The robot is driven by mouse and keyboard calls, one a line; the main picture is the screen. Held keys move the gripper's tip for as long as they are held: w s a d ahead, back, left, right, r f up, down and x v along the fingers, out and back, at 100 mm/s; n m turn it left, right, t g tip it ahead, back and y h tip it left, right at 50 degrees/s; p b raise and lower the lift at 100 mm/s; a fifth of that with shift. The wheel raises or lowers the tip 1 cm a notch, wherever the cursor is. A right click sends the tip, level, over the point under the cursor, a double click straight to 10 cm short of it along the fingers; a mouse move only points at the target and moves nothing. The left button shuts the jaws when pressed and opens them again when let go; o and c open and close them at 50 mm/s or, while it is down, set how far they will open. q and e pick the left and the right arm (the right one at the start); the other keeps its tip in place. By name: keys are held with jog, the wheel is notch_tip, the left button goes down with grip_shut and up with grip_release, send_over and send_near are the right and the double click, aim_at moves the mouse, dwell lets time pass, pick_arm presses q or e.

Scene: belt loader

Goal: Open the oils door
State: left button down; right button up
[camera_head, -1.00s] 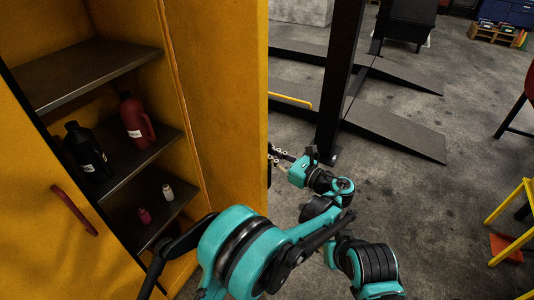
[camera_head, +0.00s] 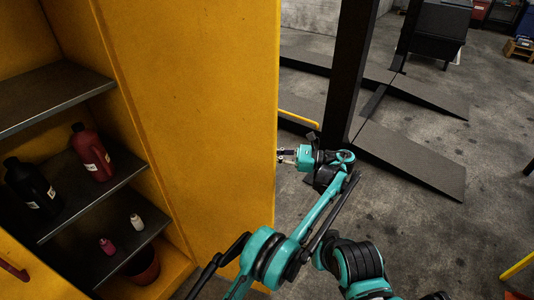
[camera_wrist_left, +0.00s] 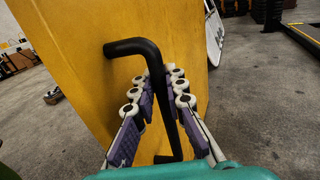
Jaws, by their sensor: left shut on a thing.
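The yellow door (camera_head: 220,120) of the cabinet stands swung open, its broad inner face filling the middle of the head view. Its black bar handle (camera_wrist_left: 163,90) shows in the left wrist view, on the door's outer face, and is hidden behind the door in the head view. My left gripper (camera_head: 287,155) is at the door's right edge, fingertips partly hidden behind it. In the left wrist view, its fingers (camera_wrist_left: 160,105) lie on either side of the handle and are shut on it. My right gripper is not in view.
The open cabinet holds dark shelves (camera_head: 95,195) with a red jug (camera_head: 92,152), a black bottle (camera_head: 30,187) and two small bottles. Another yellow panel with a red handle (camera_head: 14,270) is at lower left. A black post (camera_head: 345,75) and ramps (camera_head: 415,160) stand beyond the door.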

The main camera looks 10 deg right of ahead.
pick_arm(q)
jog(key=shift+w, duration=0.2)
jog(key=c, duration=1.5)
grip_release()
jog(key=shift+a, duration=0.1)
jog(key=shift+c, duration=0.2)
